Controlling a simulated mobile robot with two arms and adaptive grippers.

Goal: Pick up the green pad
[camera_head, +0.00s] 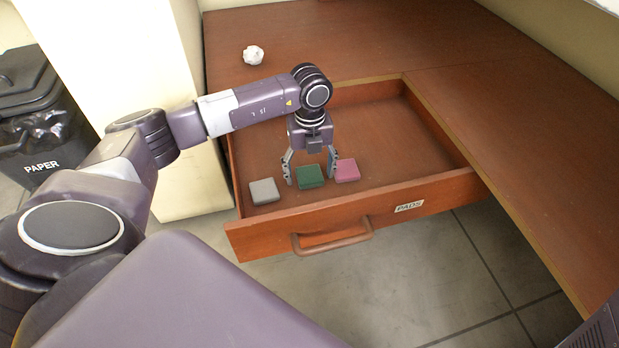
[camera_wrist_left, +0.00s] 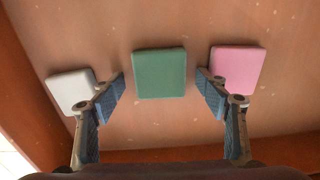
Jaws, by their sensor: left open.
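The green pad (camera_head: 310,177) lies flat in the open drawer, between a grey pad (camera_head: 264,191) and a pink pad (camera_head: 347,170). My left gripper (camera_head: 309,179) reaches down into the drawer with its fingers open, one on each side of the green pad. In the left wrist view the green pad (camera_wrist_left: 160,73) sits centred between and slightly beyond the open fingertips (camera_wrist_left: 165,92). The fingers look apart from it. The left finger overlaps the edge of the grey pad (camera_wrist_left: 72,90) in that view, and the right finger overlaps the pink pad (camera_wrist_left: 237,70). My right gripper is not in view.
The wooden drawer (camera_head: 350,222) is pulled out, with a handle and a PADS label on its front. Its walls surround the pads, and its floor behind and to the right is bare. A crumpled white paper ball (camera_head: 253,55) lies on the desk. A paper bin (camera_head: 38,115) stands at left.

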